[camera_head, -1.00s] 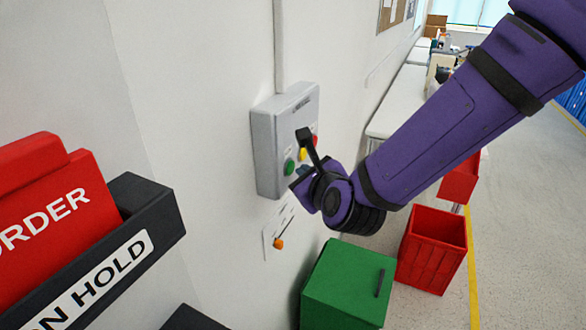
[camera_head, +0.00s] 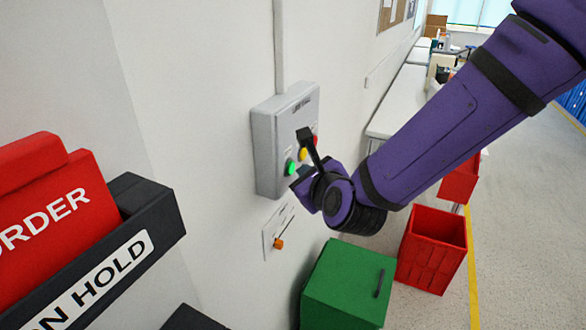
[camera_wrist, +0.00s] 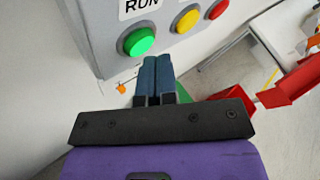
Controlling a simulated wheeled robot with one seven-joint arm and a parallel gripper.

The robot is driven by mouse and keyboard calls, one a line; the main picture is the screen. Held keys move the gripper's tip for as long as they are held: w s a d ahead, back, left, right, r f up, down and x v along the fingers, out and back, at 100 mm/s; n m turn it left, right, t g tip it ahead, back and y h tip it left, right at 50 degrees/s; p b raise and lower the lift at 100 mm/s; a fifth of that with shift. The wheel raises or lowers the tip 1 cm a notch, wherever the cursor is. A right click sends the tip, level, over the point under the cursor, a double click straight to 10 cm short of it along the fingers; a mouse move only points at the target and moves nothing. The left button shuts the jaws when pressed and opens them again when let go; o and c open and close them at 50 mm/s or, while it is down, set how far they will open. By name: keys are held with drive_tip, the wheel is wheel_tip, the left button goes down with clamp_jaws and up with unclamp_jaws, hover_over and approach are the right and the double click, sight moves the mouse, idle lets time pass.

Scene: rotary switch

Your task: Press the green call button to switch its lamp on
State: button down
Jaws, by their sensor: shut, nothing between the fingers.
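The grey control box (camera_head: 266,150) is on the wall, with a green button (camera_head: 290,167) at its lower left, below a yellow button (camera_head: 303,154) and a red one. In the wrist view the green button (camera_wrist: 139,42) glows bright green under a label reading RUN. My gripper (camera_wrist: 157,62) is shut and empty, its blue fingertips just below and right of the green button. I cannot tell whether they touch it or the box. In the head view my gripper (camera_head: 296,182) is partly hidden by my wrist.
A small plate with an orange knob (camera_head: 279,243) is on the wall below the box. A green bin (camera_head: 345,285) and a red crate (camera_head: 432,250) stand on the floor below right. A black ON HOLD tray (camera_head: 140,205) juts out at left.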

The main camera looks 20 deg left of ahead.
drive_tip(key=d, duration=0.6)
drive_tip(key=shift+s, duration=0.25)
idle(0.6)
drive_tip(key=d+r+n+g+h, duration=0.1)
drive_tip(key=d+r+n+h, duration=0.35)
drive_tip(key=d, duration=0.75)
drive_tip(key=d+r+n+g+h, duration=0.1)
drive_tip(key=d+r+n+h, duration=0.1)
drive_tip(key=d+r+n, duration=0.6)
drive_tip(key=s+d+r+n+g+h, duration=0.3)
drive_tip(key=s+d+n, duration=0.6)
drive_tip(key=s+d, duration=0.8)
drive_tip(key=d, duration=0.4)
drive_tip(key=shift+s, duration=0.1)
